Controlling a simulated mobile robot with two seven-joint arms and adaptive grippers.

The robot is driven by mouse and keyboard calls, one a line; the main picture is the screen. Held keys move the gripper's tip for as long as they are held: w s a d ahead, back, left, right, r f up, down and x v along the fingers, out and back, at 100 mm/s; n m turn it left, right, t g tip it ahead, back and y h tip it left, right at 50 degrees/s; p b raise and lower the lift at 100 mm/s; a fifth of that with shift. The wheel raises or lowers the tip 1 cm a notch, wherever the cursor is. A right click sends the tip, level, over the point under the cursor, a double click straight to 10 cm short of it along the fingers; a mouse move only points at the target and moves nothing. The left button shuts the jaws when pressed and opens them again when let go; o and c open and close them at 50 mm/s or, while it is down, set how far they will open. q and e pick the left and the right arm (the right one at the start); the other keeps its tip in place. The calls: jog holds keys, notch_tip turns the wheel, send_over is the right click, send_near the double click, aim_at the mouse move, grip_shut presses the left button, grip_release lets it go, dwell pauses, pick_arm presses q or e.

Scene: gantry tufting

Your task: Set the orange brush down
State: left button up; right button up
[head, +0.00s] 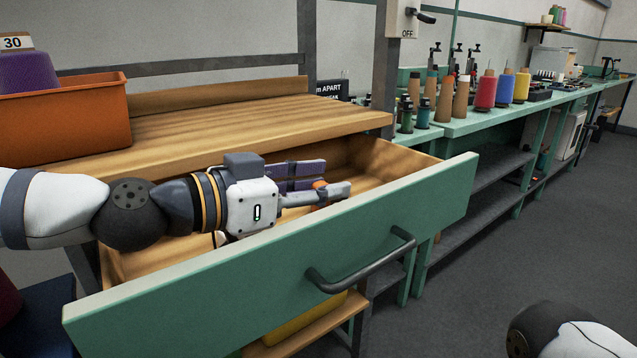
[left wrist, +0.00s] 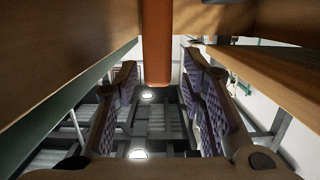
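The orange brush (head: 320,184) shows only as a small orange piece at my left gripper's fingers, inside the open green-fronted drawer (head: 300,258). In the left wrist view the brush (left wrist: 157,42) is a plain orange bar from the top edge down between the fingers, with a gap on each side. My left gripper (head: 322,180), with purple pads, reaches right, low over the drawer; it also shows in the left wrist view (left wrist: 165,85). It is open around the brush. Whether the brush touches the drawer floor is hidden. My right gripper is out of view.
A wooden worktop (head: 240,128) lies behind the drawer, with an orange bin (head: 62,118) on its left. The drawer front has a dark handle (head: 362,262). A green bench with thread cones (head: 485,90) stands to the right. The grey floor is clear there.

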pick_arm(q)
jog(key=v, duration=0.7)
jog(key=shift+s+a, duration=0.15)
jog(key=shift+a, duration=0.05)
jog(key=shift+r, duration=0.15)
